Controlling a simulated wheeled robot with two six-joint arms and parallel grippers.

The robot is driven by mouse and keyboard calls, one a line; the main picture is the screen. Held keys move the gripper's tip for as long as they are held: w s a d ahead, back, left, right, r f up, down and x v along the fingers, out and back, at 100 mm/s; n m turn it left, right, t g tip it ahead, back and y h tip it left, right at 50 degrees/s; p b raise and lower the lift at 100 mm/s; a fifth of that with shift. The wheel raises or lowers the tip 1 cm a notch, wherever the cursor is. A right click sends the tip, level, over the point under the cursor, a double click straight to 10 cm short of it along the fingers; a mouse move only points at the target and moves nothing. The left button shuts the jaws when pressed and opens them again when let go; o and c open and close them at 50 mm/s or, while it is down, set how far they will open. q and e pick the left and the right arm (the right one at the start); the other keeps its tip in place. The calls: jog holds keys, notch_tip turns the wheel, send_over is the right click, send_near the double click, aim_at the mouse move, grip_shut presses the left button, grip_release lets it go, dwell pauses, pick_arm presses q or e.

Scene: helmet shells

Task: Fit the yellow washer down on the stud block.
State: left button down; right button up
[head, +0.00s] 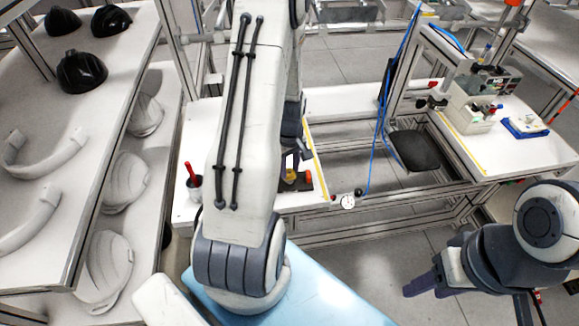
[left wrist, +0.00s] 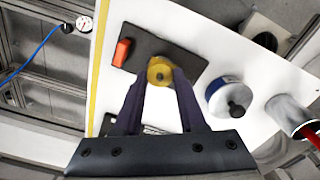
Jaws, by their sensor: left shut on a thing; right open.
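The yellow washer (left wrist: 160,71) sits between the fingertips of my left gripper (left wrist: 160,80) in the left wrist view; the gripper is shut on it. Behind it lies a dark plate (left wrist: 185,62) with an orange-red block (left wrist: 121,52) near one end. The stud block is not clearly distinguishable, and I cannot tell whether the washer is around a stud or above it. In the head view my left gripper (head: 292,159) is small and partly hidden by my arm, over the dark plate (head: 297,184). My right gripper (head: 425,284) is open and empty, away from the bench.
A blue-and-white round item with a dark knob (left wrist: 228,97) and a metal cup with a red handle (left wrist: 290,114) stand beside the plate. A dial gauge (head: 347,201) is at the bench edge. Black helmet shells (head: 80,72) lie on the left table. Another bench (head: 520,145) is at right.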

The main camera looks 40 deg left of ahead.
pick_arm(q)
jog(key=shift+f, duration=0.4)
jog(key=shift+c, duration=2)
grip_release()
notch_tip(320, 180, up, 11)
jog(key=b, duration=0.1)
jog(key=shift+f, duration=0.2)
